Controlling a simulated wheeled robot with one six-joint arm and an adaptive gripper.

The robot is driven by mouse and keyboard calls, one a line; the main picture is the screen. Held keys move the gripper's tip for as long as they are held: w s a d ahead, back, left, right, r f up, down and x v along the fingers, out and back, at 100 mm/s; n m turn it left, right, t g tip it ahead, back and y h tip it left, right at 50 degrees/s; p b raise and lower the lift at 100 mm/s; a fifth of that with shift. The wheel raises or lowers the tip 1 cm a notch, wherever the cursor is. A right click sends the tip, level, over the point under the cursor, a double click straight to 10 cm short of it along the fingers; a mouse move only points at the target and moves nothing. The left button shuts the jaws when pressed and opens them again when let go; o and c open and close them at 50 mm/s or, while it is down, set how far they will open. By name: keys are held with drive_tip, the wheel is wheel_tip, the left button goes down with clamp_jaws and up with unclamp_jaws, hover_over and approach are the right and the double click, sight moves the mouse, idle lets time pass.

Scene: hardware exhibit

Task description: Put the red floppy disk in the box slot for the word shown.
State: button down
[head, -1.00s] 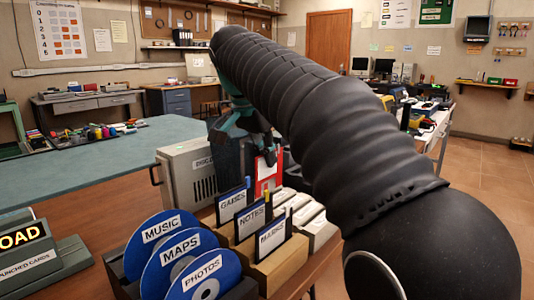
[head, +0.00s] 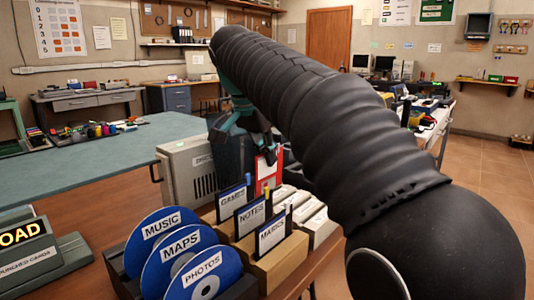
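The red floppy disk (head: 268,177) with a white label stands nearly upright behind the labelled dividers. My gripper (head: 268,155) is at its top edge, with dark fingers that look shut on it; the arm partly hides the grip. The wooden disk box (head: 283,267) has dividers labelled GAMES (head: 232,201), NOTES (head: 250,217) and a third (head: 271,235) that I cannot read surely. Each divider has a coloured tab on top. At the left edge, a lit sign (head: 20,235) shows the letters "OAD", its start cut off by the frame.
Blue discs labelled MUSIC (head: 160,229), MAPS and PHOTOS stand in a dark rack in front of the box. White-topped blocks (head: 308,213) lie right of the dividers. A grey drive unit (head: 188,166) stands behind. The green mat (head: 95,172) is mostly clear.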

sight(267, 171)
drive_tip(key=shift+f, duration=0.1)
drive_tip(key=shift+f+b, duration=1.4)
drive_tip(key=shift+f, duration=0.5)
drive_tip(key=c, duration=1.2)
unclamp_jaws()
drive_tip(key=shift+c, duration=0.2)
wheel_tip(267, 171, up, 3)
drive_tip(key=p, duration=0.3)
drive_tip(key=shift+r, duration=0.15)
drive_tip(key=shift+r+p, duration=0.5)
drive_tip(key=shift+r, duration=1.85)
